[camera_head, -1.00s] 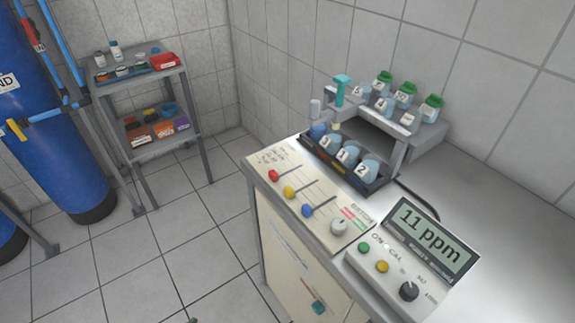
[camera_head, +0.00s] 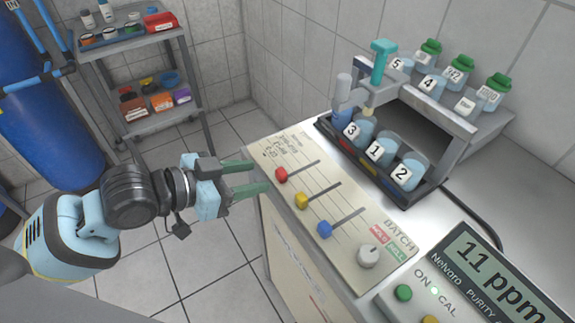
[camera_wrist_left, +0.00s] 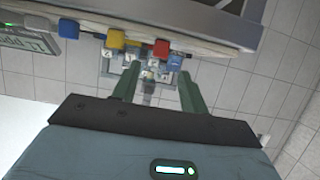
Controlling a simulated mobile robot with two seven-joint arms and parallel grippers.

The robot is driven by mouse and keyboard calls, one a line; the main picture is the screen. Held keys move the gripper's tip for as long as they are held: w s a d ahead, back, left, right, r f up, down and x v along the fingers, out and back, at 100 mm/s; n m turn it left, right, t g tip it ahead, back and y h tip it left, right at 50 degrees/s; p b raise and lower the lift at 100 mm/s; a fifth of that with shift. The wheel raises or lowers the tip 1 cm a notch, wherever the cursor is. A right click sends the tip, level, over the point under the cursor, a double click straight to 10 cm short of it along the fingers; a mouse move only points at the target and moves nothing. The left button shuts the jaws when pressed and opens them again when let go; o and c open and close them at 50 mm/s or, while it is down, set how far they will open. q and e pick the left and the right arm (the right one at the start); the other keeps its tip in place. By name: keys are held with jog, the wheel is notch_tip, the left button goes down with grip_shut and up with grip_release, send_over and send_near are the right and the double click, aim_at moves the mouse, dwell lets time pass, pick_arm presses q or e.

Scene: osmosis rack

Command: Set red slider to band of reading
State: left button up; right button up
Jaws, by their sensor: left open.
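The red slider (camera_head: 281,175) sits at the left end of its slot on the cream panel (camera_head: 345,250), behind the yellow slider (camera_head: 301,201) and the blue slider (camera_head: 324,229). The purity meter (camera_head: 485,275) reads 11 ppm. My left gripper (camera_head: 268,177) is open and empty, its green fingers apart beside the panel's left edge, pointing toward the red slider. In the left wrist view the red slider (camera_wrist_left: 161,48) shows beyond and between the fingers (camera_wrist_left: 155,85), with a gap left. My right gripper is not in view.
A grey knob (camera_head: 369,255) is on the panel near the BATCH label. Behind the panel stands a rack (camera_head: 440,196) with numbered cups and green-capped bottles. A shelf (camera_head: 150,121) with bins stands at the back left. The floor between is clear.

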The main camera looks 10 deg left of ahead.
aim_at(278, 173)
pick_arm(q)
jog(key=shift+d, duration=0.1)
jog(key=shift+x, duration=3.8)
grip_shut()
